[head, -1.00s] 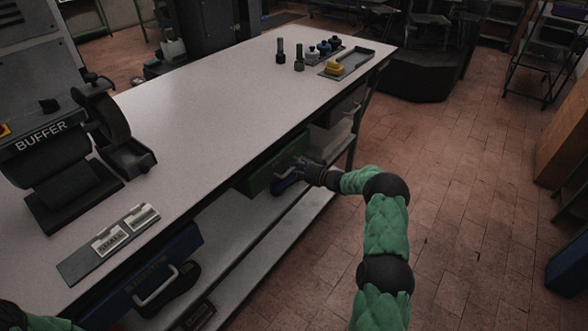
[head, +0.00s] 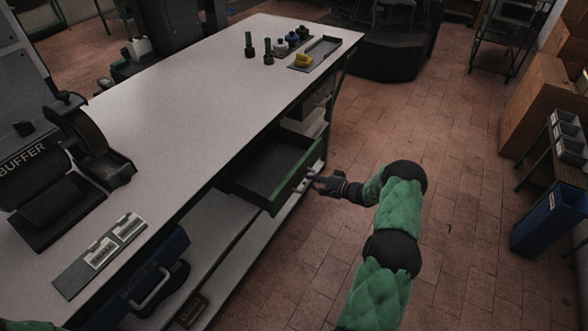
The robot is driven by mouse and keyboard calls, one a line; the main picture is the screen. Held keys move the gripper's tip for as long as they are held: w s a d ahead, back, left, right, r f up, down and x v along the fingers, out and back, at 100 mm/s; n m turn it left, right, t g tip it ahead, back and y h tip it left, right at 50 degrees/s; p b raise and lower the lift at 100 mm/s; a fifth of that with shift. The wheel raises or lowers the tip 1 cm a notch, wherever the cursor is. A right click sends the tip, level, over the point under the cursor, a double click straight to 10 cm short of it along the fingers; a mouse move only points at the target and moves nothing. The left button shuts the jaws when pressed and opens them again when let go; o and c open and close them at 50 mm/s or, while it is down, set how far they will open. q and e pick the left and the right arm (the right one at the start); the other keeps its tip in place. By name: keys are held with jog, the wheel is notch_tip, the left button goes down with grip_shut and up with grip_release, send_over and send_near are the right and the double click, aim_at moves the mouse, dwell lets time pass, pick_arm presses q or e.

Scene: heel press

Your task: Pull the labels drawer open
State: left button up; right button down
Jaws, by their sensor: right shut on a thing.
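The green drawer (head: 283,196) under the workbench stands pulled well out, and its dark inside looks empty from here. Any label on its front is too small or hidden to read. My right gripper (head: 318,181) is at the drawer's front, shut on its handle. The handle itself is mostly hidden by the fingers. My left gripper is out of view; only a bit of green sleeve shows at the bottom left corner.
The workbench top (head: 190,115) carries a buffer machine (head: 75,160), a plate with metal labels (head: 100,255), and a tray (head: 315,53) with small bottles nearby.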

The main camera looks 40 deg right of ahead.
jog(key=s, duration=0.1)
jog(key=s+d, duration=0.1)
jog(key=s, duration=0.2)
jog(key=shift+s+d+f+p, duration=0.1)
jog(key=shift+s+d+p, duration=0.15)
jog(key=shift+d+p, duration=0.1)
jog(key=c, duration=1.1)
grip_release()
jog(key=shift+d, duration=0.1)
jog(key=v, duration=1.2)
